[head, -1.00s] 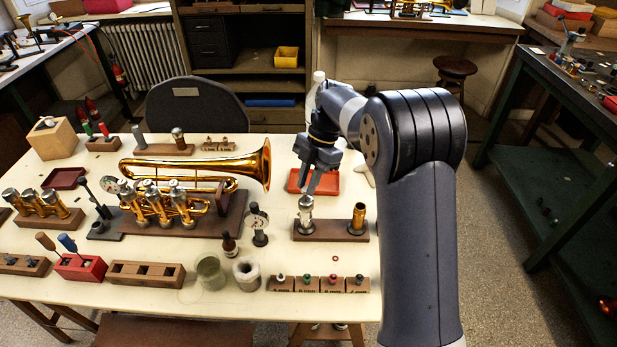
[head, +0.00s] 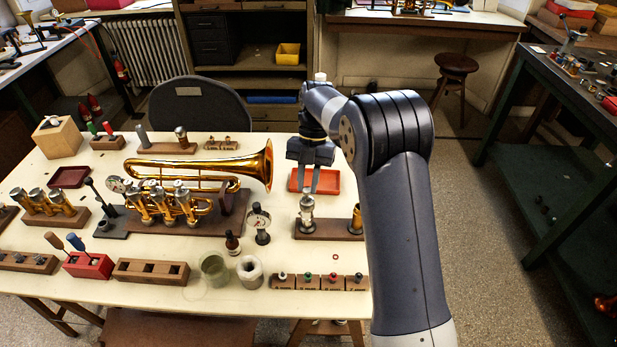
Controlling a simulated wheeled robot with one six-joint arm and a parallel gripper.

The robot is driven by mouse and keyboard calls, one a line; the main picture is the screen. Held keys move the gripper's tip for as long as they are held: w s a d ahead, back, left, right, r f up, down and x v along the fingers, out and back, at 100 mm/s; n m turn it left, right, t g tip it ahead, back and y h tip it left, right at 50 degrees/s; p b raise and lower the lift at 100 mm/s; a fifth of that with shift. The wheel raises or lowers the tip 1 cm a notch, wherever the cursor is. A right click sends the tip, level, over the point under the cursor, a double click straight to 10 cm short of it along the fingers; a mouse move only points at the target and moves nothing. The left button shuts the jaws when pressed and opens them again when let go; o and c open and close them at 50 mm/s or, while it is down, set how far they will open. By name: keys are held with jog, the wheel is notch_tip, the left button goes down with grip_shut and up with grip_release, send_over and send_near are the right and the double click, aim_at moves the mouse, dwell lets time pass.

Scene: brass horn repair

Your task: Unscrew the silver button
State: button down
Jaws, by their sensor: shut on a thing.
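A silver valve piece (head: 306,214) stands upright at the left end of a brown wooden block (head: 335,237) on the right of the table. My gripper (head: 307,190) points down at it from above, with its two fingertips at the top of the piece. The gripper is shut on the silver button there; the button itself is too small and too covered by the fingers to make out. A brass valve piece (head: 356,218) stands at the block's right end, partly hidden by my arm.
A red tray (head: 327,181) lies just behind the gripper. A dial gauge on a stand (head: 260,222) is to the left, beside the brass horn (head: 255,171). A wooden rack with coloured buttons (head: 318,282) lies in front, with a small red ring (head: 335,257) behind it.

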jog(key=shift+n, duration=0.4)
jog(key=c, duration=1.2)
grip_release()
